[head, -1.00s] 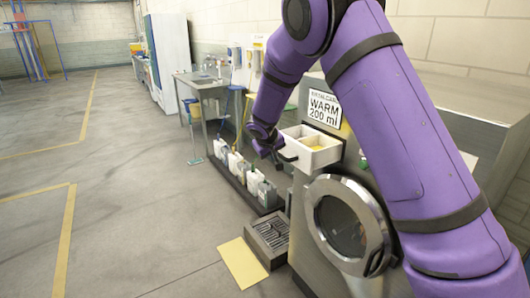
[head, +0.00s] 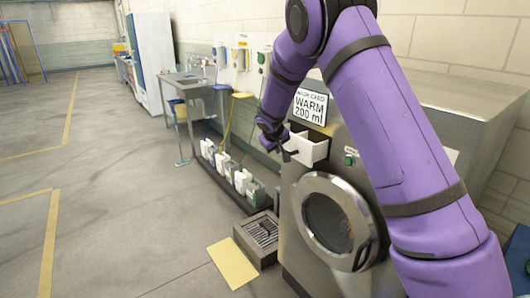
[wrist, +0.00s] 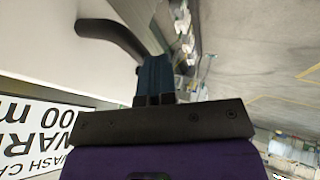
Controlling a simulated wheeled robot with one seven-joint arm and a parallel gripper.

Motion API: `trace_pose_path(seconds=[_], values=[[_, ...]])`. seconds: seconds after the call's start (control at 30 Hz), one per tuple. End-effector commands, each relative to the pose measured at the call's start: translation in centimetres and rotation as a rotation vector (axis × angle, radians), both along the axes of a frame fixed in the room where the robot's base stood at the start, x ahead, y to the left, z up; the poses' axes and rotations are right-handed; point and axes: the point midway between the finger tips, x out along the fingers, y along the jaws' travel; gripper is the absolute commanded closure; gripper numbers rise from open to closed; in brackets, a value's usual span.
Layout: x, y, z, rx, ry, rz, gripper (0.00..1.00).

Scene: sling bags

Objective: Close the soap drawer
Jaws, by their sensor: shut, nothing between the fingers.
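The white soap drawer (head: 312,148) sticks part way out of the front of the steel washer (head: 292,215), below the WARM 200 ml sign (head: 310,106). My gripper (head: 283,147) is at the drawer's front face, beside its dark handle. In the wrist view my gripper's shut blue fingers (wrist: 153,72) point at the pale drawer front (wrist: 50,60), close to the curved dark handle (wrist: 112,36). The fingers hold nothing. They look to be at or against the front; exact contact is hidden.
The washer's round door (head: 335,222) is shut below the drawer. A grated floor box (head: 258,240) and a yellow mat (head: 232,263) lie in front. Several white containers (head: 243,180) stand in a row along the wall. The floor to the left is clear.

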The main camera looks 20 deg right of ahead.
Motion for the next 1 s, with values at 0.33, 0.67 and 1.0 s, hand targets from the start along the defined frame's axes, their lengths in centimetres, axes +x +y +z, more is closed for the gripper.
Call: trace_pose_path(seconds=[0.33,0.67,1.0], values=[[2.2,-6.8,0.0,0.001,-0.001,-0.003,1.00],[2.7,-8.5,0.0,-0.001,-0.001,0.000,1.00],[2.8,-8.7,0.2,-0.004,-0.003,-0.004,1.00]])
